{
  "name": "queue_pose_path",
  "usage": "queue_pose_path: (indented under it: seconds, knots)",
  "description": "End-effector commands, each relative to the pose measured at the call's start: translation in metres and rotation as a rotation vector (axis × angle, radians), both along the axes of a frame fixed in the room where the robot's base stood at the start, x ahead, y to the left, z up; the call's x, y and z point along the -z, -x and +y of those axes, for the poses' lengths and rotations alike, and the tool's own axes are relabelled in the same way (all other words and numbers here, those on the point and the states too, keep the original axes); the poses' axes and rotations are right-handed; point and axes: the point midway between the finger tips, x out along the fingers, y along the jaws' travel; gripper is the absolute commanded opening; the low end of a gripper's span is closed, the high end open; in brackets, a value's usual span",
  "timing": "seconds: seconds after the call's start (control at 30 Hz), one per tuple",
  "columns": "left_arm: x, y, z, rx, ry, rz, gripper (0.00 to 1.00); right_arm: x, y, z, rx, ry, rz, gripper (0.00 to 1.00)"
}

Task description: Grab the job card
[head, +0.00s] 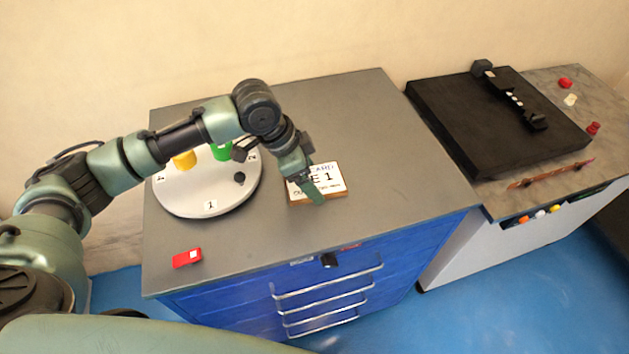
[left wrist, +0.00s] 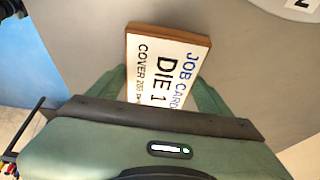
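The job card (head: 332,186) is a white plate on a brown wooden block, lettered "JOB CARD" and "DIE 1". It lies on the grey top of the blue drawer cabinet. My left gripper (head: 311,188) is over the card's left part and hides some of its lettering. In the left wrist view the card (left wrist: 165,65) shows between the two green fingers of the gripper (left wrist: 158,95), which stand apart. The card's near end is hidden behind the gripper body. I cannot tell whether the fingers touch it. My right gripper is not in view.
A round white turntable (head: 205,197) with yellow and green cylinders stands left of the card, under my left arm. A red block (head: 187,258) lies at the cabinet's front left. A black bender plate (head: 490,130) is on the right bench. The cabinet top (head: 400,150) right of the card is clear.

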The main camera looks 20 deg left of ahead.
Motion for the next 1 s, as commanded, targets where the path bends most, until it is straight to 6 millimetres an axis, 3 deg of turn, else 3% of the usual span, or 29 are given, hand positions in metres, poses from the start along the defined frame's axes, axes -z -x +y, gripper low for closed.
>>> queue_pose_path:
  seconds: [0.03,0.07,0.37,0.53,0.67,1.0]
  knots:
    - [0.000,0.000,0.000,0.000,0.000,0.000,0.42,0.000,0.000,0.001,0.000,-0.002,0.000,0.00]
    - [0.000,0.000,0.000,0.000,0.000,0.000,0.35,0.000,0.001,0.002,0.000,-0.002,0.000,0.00]
    - [-0.003,0.000,0.000,0.000,0.000,-0.001,0.35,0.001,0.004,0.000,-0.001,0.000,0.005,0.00]
    - [-0.017,-0.001,0.000,0.000,0.001,-0.004,0.35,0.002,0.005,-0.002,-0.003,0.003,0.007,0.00]
    - [-0.041,-0.002,0.000,0.000,0.001,-0.007,0.35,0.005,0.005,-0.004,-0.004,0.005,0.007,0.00]
    - [-0.138,-0.002,-0.001,0.001,0.003,-0.007,0.35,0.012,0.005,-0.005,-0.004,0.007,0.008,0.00]
